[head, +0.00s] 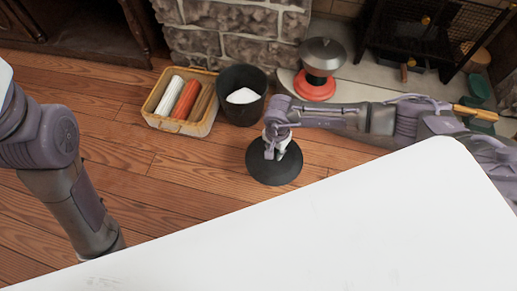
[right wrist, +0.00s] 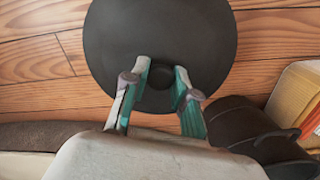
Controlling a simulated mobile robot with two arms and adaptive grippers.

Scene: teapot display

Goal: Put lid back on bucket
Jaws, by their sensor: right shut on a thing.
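The black round lid (head: 275,172) is in front of and slightly right of the dark bucket (head: 228,108) in the head view. The bucket stands open on the wooden floor, with white material inside. My right gripper (head: 278,150) is over the lid. In the right wrist view, its two fingers (right wrist: 160,92) are closed around the lid's small black knob, and the lid (right wrist: 160,30) fills the top middle. The bucket (right wrist: 255,130) shows at the lower right there, apart from the lid. How high the lid is above the floor is unclear. My left gripper is out of view.
A basket (head: 150,112) with white, orange and brown rolls stands left of the bucket, close to it. A red and grey pot-like object (head: 319,72) stands behind right, by the stone fireplace (head: 240,35). Wooden floor is clear left of the lid.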

